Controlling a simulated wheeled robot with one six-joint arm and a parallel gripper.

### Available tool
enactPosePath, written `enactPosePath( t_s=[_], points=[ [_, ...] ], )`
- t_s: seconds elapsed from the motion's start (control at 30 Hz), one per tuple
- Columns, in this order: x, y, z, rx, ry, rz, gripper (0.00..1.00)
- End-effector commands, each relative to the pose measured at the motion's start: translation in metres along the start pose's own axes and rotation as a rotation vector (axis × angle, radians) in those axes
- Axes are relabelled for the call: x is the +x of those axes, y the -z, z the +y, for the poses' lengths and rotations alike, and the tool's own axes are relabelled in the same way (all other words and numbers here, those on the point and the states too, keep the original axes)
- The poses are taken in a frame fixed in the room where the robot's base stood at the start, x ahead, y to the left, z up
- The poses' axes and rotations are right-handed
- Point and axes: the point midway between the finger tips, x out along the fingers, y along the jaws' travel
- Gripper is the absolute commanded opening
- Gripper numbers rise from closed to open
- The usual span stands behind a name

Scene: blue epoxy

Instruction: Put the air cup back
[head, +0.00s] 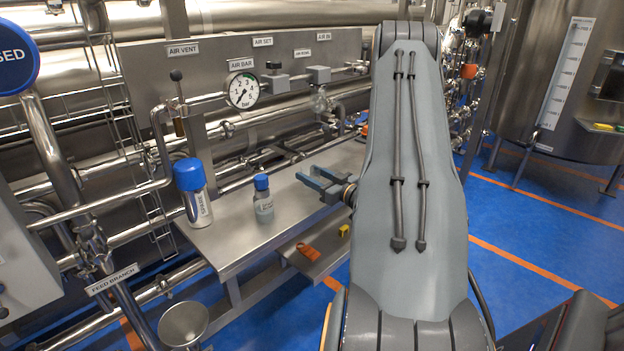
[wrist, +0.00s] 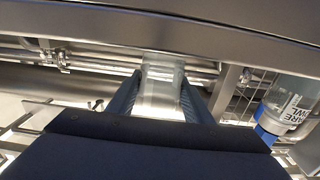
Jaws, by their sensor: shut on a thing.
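The air cup (wrist: 161,88), a clear see-through cylinder, is between the two dark blue fingers of my gripper (wrist: 163,95) in the wrist view. My gripper is shut on it, with a finger along each side. In the head view my gripper (head: 322,180) points left above the steel bench, and I cannot make out the cup between its fingers. The air panel (head: 225,75) stands behind, with a gauge (head: 243,90) and labels including AIR VENT, AIR SET and AIR BAR. A small clear rounded part (head: 320,103) shows below its right-hand fittings.
A labelled clear container (wrist: 283,108) is at right in the wrist view. Pipes run behind the bench. An orange item (head: 308,251) lies on the lower shelf.

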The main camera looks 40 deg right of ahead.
Motion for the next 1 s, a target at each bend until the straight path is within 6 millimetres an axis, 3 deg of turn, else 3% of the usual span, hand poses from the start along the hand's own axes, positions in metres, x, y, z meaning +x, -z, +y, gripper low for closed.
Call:
enactPosePath(
  t_s=[0.17, 0.57, 0.6, 0.7, 1.0],
  points=[
    [-0.001, -0.016, 0.001, -0.001, -0.002, 0.0, 0.2],
    [-0.001, -0.02, 0.002, -0.001, -0.003, 0.0, 0.2],
    [-0.001, -0.02, 0.002, -0.001, -0.003, 0.0, 0.49],
    [-0.001, -0.019, 0.002, -0.001, -0.003, 0.0, 0.65],
    [-0.001, -0.018, 0.002, -0.001, -0.003, 0.0, 0.65]
  ],
)
